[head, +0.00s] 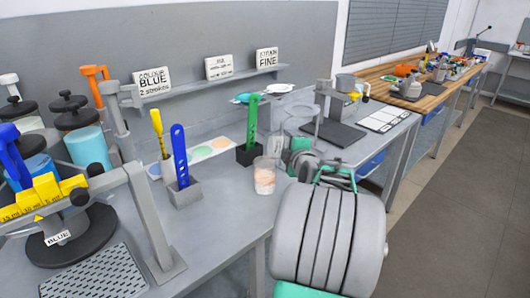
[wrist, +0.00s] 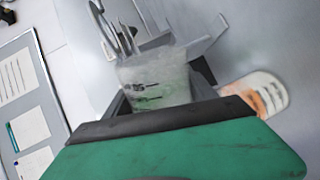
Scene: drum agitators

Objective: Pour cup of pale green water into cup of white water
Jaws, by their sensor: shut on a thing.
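My gripper (wrist: 163,92) is shut on a clear cup of pale green water (wrist: 155,78), which has dark markings on its side. In the head view the held cup (head: 298,117) looks roughly upright, just above the worktop, its lower part hidden by my gripper (head: 297,146). A second clear cup with whitish contents and an orange patch (head: 265,177) stands on the worktop, just left of my gripper and apart from the held cup. It also shows in the wrist view (wrist: 262,94), right of the held cup. I take it as the cup of white water.
A green utensil (head: 252,122) stands in a dark holder, and a blue one (head: 180,155) in a grey holder, both left of the cups. A stand with a dark base (head: 334,133) is behind my gripper. Some bare worktop (head: 225,205) lies at the front.

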